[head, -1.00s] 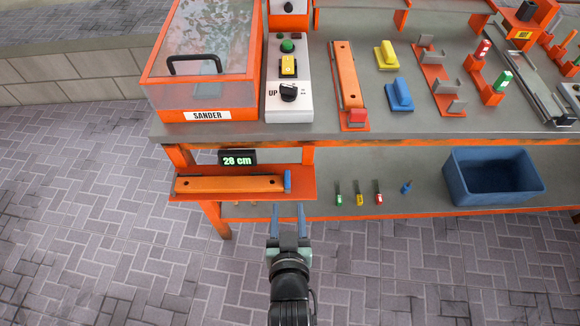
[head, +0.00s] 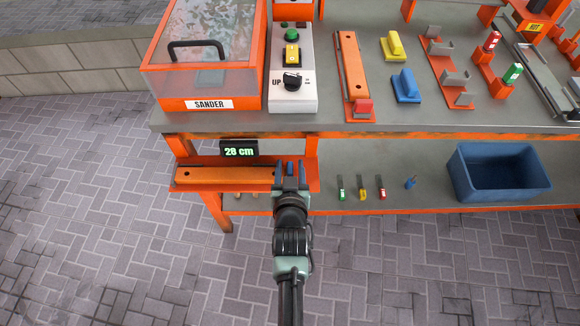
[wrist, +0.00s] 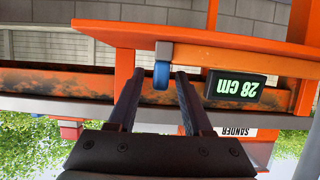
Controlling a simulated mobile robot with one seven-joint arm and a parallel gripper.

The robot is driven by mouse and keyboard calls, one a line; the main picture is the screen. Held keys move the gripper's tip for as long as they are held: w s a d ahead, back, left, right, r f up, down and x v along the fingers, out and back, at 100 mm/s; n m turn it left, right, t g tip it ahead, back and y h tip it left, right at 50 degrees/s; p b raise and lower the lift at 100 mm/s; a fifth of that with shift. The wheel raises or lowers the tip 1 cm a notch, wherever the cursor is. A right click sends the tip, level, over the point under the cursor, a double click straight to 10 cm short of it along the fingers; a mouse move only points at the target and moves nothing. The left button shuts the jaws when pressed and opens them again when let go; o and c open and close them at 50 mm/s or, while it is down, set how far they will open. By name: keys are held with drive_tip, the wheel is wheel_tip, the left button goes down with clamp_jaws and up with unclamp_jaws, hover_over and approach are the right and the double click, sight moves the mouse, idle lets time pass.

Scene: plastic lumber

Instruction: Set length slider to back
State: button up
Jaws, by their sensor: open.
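The length slider is a small blue tab (head: 290,169) at the right end of an orange bar (head: 225,175) on the small orange shelf below the bench top. The black display (head: 239,150) above it reads 28 cm. My gripper (head: 290,166) is open, with its fingers on either side of the blue tab in the head view. In the wrist view, which is upside down, the blue tab (wrist: 161,73) shows between the tips of my open gripper (wrist: 157,73). I cannot tell whether the fingers touch it.
The bench top (head: 335,120) runs just above the shelf. The sander (head: 208,85) and a grey control box (head: 292,70) stand on it. On the lower shelf are several small coloured items (head: 362,190) and a blue bin (head: 500,172). The floor in front is clear.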

clamp_jaws()
idle(1.4)
